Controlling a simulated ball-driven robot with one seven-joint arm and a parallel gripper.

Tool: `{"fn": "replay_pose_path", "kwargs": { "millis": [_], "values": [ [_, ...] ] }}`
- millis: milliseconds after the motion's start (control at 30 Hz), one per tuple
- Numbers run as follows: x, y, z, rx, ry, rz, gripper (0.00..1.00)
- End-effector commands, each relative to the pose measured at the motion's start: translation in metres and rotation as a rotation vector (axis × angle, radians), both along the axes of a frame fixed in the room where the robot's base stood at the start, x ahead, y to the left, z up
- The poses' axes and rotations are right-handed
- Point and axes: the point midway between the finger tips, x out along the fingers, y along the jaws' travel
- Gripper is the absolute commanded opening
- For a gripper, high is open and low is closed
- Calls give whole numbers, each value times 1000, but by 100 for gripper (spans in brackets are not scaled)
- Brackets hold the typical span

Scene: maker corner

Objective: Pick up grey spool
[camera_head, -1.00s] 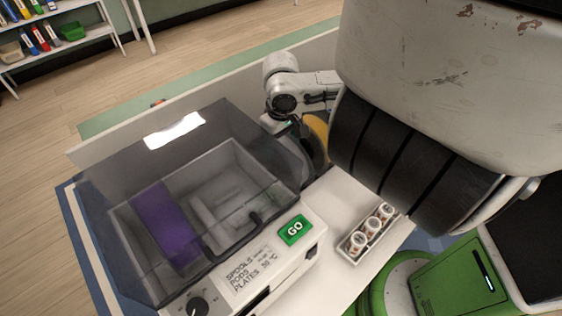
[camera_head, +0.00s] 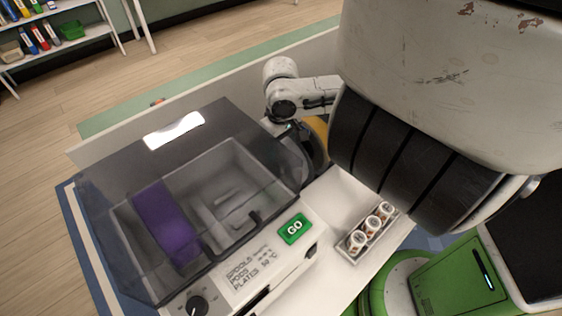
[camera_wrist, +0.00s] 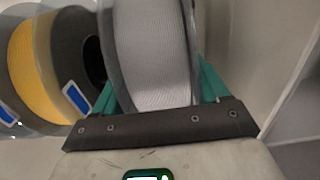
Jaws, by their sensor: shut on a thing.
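The grey spool (camera_wrist: 152,50) fills the middle of the wrist view, with light grey filament between darker flanges. My gripper (camera_wrist: 160,92) is shut on it, with a teal finger at each side of the spool. In the head view the spool's dark flange (camera_head: 313,150) shows beside the machine's clear lid and in front of a yellow spool (camera_head: 320,127). My gripper's fingers are mostly hidden there behind the spool and my arm. The yellow spool (camera_wrist: 42,62) stands just left of the grey one in the wrist view.
A rack of small jars (camera_head: 368,234) sits on the white tabletop (camera_head: 340,190). A pale wall runs along the right of the wrist view.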

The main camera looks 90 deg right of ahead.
Motion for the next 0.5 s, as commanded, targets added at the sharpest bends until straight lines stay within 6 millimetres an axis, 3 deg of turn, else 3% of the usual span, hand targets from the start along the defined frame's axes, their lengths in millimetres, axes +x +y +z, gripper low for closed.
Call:
{"fn": "replay_pose_path", "kwargs": {
  "millis": [67,400,500],
  "values": [
    [0,0,0,0,0,0,34],
    [0,0,0,0,0,0,1],
    [0,0,0,0,0,0,0]
  ]
}}
